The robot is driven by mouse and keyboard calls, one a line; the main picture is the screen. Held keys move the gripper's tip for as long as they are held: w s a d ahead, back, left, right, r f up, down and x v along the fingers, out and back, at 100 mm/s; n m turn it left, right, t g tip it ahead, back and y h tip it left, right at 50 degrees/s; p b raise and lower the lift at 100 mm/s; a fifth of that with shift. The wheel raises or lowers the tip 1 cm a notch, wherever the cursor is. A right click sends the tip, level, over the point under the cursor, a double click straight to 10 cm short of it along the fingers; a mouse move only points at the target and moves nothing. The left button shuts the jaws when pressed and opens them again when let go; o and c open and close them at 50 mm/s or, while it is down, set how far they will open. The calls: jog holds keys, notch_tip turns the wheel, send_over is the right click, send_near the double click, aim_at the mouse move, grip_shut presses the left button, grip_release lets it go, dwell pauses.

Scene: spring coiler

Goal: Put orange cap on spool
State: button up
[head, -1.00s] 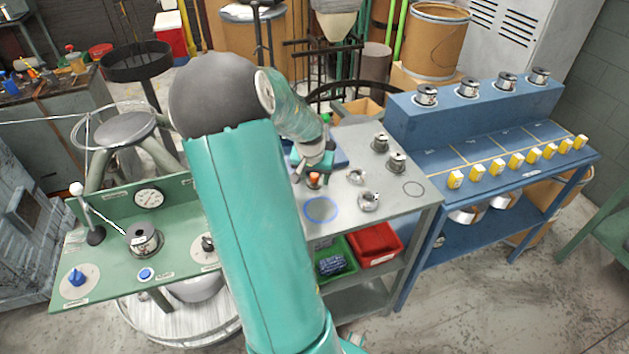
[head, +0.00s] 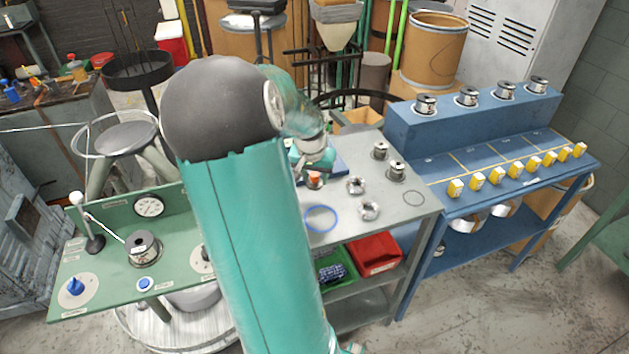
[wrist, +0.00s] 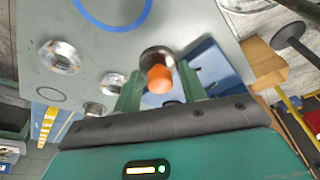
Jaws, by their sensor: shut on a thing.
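The orange cap (head: 314,178) shows just under my gripper (head: 314,171), low over the left part of the grey table (head: 408,209). In the wrist view the orange cap (wrist: 160,78) is between the two green fingers of my gripper (wrist: 158,70), which are shut on it. A round metal piece (wrist: 156,55) shows right beyond the cap; I cannot tell whether they touch. Two spools (head: 380,150) (head: 396,170) stand at the table's back right. Two shiny metal coils (head: 356,185) (head: 369,210) lie nearer my gripper.
A blue ring outline (head: 320,218) and a dark one (head: 413,198) mark the grey table. The blue bench (head: 480,140) at right carries several spools and yellow blocks. The green coiler bench (head: 112,285) at left holds another spool (head: 143,248). Red (head: 375,252) and green bins sit below.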

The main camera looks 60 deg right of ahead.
jog(key=s+a+r, duration=0.5)
jog(key=a+r, duration=0.3)
jog(key=a, duration=0.3)
jog(key=shift+s, duration=0.3)
